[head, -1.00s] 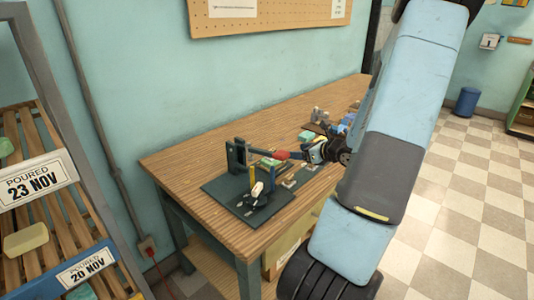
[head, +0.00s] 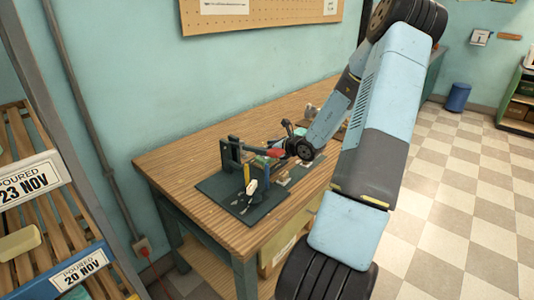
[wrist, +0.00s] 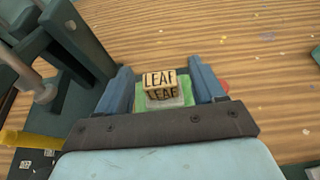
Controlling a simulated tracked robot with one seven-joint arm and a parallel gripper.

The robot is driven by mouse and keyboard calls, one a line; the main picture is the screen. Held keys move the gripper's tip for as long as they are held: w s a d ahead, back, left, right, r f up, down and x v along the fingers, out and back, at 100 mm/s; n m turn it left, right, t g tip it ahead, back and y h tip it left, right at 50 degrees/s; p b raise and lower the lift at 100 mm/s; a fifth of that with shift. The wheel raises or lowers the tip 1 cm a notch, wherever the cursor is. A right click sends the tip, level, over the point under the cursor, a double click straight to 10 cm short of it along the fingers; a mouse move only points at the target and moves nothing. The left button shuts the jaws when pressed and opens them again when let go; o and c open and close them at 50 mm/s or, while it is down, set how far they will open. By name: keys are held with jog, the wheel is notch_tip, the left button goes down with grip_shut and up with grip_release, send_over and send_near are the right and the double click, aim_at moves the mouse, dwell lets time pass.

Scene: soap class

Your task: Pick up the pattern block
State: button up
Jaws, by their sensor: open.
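A small pale wooden block (wrist: 158,79) marked LEAF, likely the pattern block, is in the middle of the wrist view. Below it in the picture is a grey face (wrist: 163,97) also marked LEAF; I cannot tell whether it is part of the same block. Green material (wrist: 187,98) shows around and behind them. My gripper (wrist: 163,77) is open, with one blue finger on each side of the block and visible gaps at both sides. In the head view the block cannot be made out behind my arm and the small items by the press.
A dark press (head: 232,155) stands on a dark board (head: 218,191) on the wooden table (head: 185,155), close to the left of my gripper. Its frame also shows in the wrist view (wrist: 75,35). A rack (head: 22,165) with soaps stands at the left. Open table lies behind the press.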

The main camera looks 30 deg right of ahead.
jog(key=shift+w+a+f, duration=0.15)
jog(key=shift+w+f, duration=0.05)
jog(key=shift+w, duration=0.15)
jog(key=c, duration=1.1)
jog(key=shift+c, duration=0.2)
jog(key=shift+r, duration=0.2)
